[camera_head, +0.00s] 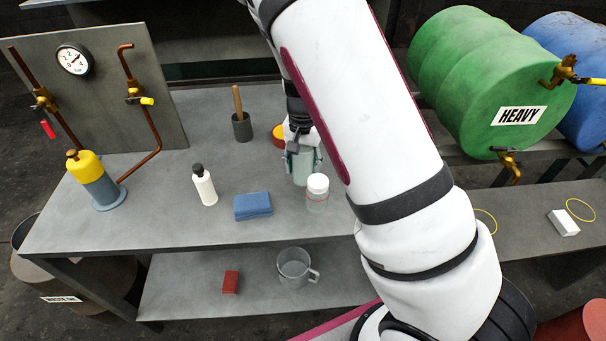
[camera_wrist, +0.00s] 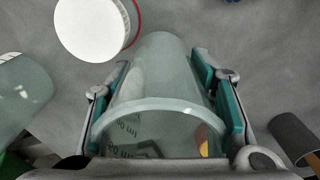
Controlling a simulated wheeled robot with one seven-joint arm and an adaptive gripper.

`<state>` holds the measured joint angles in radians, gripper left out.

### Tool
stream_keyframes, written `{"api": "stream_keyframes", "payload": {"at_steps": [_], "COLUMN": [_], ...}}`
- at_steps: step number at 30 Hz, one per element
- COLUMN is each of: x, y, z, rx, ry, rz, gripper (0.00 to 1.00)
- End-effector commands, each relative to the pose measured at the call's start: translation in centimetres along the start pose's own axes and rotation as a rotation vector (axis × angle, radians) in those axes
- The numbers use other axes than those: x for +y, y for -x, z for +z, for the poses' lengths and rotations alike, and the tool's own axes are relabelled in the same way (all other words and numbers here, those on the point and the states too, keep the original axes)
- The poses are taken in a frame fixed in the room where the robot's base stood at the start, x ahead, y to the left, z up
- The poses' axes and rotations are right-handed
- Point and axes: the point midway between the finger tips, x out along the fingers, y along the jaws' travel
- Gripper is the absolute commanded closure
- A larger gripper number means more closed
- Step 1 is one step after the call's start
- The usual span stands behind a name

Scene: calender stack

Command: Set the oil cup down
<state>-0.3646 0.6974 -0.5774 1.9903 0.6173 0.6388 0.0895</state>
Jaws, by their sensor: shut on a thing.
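The oil cup appears to be the pale green translucent cup (camera_head: 302,168) over the grey bench. It also shows in the wrist view (camera_wrist: 158,75), with its near rim and some dark markings inside. My gripper (camera_head: 303,157) is shut on it, with one teal-padded finger on each side in the wrist view (camera_wrist: 168,92). The arm hides part of the bench behind the cup. I cannot tell whether the cup's base touches the bench top.
A clear jar with a white lid (camera_head: 317,186) stands close in front of the cup. A blue cloth (camera_head: 253,206), a white bottle (camera_head: 204,186) and a dark pot with a wooden handle (camera_head: 241,127) stand to the left. The bench top (camera_head: 150,228) has free room at its front left.

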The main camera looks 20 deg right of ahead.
Motion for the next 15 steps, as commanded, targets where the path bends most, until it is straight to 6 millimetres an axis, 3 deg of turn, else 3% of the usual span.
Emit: {"api": "stream_keyframes", "payload": {"at_steps": [5, 12, 15], "x": [0.0, 0.0, -0.1], "y": [-1.1, -4.1, -4.2], "z": [0.0, 0.0, 0.0], "rx": [0.0, -0.001, 0.002], "ry": [0.0, 0.0, 0.001], "rz": [0.001, 0.001, -0.001], "gripper": [0.8, 0.8, 0.8]}}
